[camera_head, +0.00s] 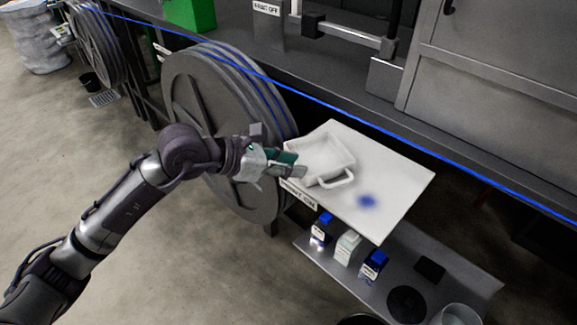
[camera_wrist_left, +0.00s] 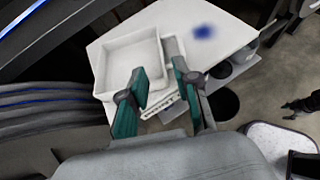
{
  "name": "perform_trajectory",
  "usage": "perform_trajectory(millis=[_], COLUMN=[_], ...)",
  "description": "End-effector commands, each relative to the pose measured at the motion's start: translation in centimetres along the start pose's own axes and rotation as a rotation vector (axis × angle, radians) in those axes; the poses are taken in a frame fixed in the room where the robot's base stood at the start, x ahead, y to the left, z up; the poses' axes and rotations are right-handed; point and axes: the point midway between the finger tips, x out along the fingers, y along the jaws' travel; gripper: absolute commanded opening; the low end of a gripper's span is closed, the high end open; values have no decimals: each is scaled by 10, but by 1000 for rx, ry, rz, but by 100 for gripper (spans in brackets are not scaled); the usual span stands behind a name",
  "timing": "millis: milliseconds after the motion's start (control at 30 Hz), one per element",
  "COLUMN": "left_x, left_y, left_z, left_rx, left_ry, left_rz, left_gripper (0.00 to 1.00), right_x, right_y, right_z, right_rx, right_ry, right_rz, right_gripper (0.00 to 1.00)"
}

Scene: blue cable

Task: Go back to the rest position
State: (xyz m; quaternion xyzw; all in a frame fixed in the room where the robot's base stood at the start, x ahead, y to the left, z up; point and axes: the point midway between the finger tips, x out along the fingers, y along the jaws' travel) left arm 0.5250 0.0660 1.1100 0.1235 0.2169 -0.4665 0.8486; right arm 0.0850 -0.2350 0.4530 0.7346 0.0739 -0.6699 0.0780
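My left gripper (camera_head: 292,165) is at the left edge of a white board, beside a white tray (camera_head: 322,157) with a loop handle. In the left wrist view its two green-and-black fingers (camera_wrist_left: 158,72) stand apart with a gap between them. The tray (camera_wrist_left: 128,60) lies just beyond the fingertips, and I cannot tell whether they touch it. My right gripper is not in the head view. A small dark claw-like shape at the right edge of the left wrist view may be it, too small to read.
The white board (camera_head: 400,185) bears a blue spot (camera_head: 367,201). A large grey reel (camera_head: 215,130) stands behind my left arm. A blue cable (camera_head: 330,98) runs along the dark bench. Small bottles (camera_head: 347,247) stand on a lower shelf. Open floor lies at the left.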

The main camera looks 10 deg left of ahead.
Motion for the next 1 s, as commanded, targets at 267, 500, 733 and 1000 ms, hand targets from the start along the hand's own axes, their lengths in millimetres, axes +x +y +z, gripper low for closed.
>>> perform_trajectory(millis=[267, 500, 733, 1000], left_x=[-5, -5, -3, -83], left_y=[0, 0, -42, -36], left_z=[0, 0, 31, 96], left_rx=[1, 1, -162, -1023], left_ry=[0, 0, -232, -1018], left_rz=[0, 0, -145, -374], left_gripper=[31, 31, 31, 31], right_x=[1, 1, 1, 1], right_y=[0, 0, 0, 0], right_z=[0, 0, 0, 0], right_rx=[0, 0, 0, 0], right_ry=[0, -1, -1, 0], right_rz=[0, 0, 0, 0], right_gripper=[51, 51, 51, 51])
